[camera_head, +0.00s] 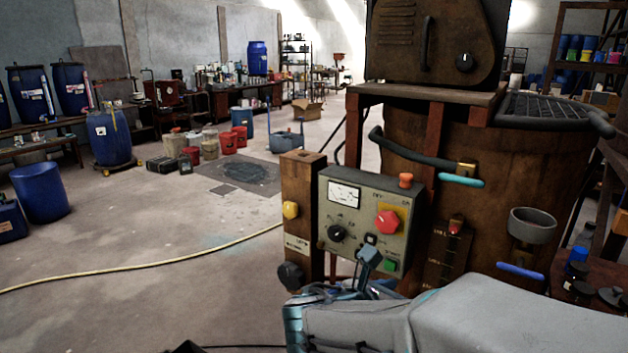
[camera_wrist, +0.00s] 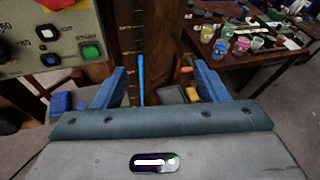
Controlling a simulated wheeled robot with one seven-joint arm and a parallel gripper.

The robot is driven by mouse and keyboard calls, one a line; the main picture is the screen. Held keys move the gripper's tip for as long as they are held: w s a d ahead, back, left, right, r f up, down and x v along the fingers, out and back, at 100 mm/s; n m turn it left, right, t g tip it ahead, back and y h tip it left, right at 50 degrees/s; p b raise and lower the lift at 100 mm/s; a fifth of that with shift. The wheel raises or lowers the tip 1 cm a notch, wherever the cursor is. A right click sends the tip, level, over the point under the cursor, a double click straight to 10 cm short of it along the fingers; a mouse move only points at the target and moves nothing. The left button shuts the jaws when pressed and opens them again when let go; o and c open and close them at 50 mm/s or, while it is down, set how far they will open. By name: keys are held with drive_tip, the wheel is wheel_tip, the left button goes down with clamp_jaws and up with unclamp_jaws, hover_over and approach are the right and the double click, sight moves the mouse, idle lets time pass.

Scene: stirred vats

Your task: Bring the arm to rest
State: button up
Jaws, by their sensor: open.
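My arm reaches in from the lower right in the head view, and my gripper (camera_head: 368,262) is in front of the lower part of the grey control box (camera_head: 362,205). In the wrist view my gripper (camera_wrist: 160,85) is open, with its two blue fingers wide apart and nothing between them. Behind the gap is a dark post with a level scale and a bright blue strip (camera_wrist: 141,75). The control box also shows at the upper left there, with a green button (camera_wrist: 91,52) near the left finger. I cannot tell whether any finger touches it.
A rusty vat (camera_head: 480,170) with a blue-handled lever (camera_head: 461,181) stands behind the control box. A yellow hose (camera_head: 140,269) crosses the floor.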

drive_tip(key=s+d+f+m+g+y, duration=0.3)
drive_tip(key=s+f+m+g+y, duration=0.45)
drive_tip(key=m, duration=0.65)
drive_tip(key=s+a+m+y, duration=0.1)
drive_tip(key=m, duration=0.3)
drive_tip(key=s+a+m+t+y, duration=0.1)
drive_tip(key=a+m, duration=0.1)
drive_tip(key=m, duration=0.2)
drive_tip(key=s+a+m+t+y, duration=0.1)
drive_tip(key=m+y, duration=0.1)
drive_tip(key=m, duration=0.3)
drive_tip(key=shift+s+a, duration=0.3)
drive_tip(key=shift+s, duration=0.1)
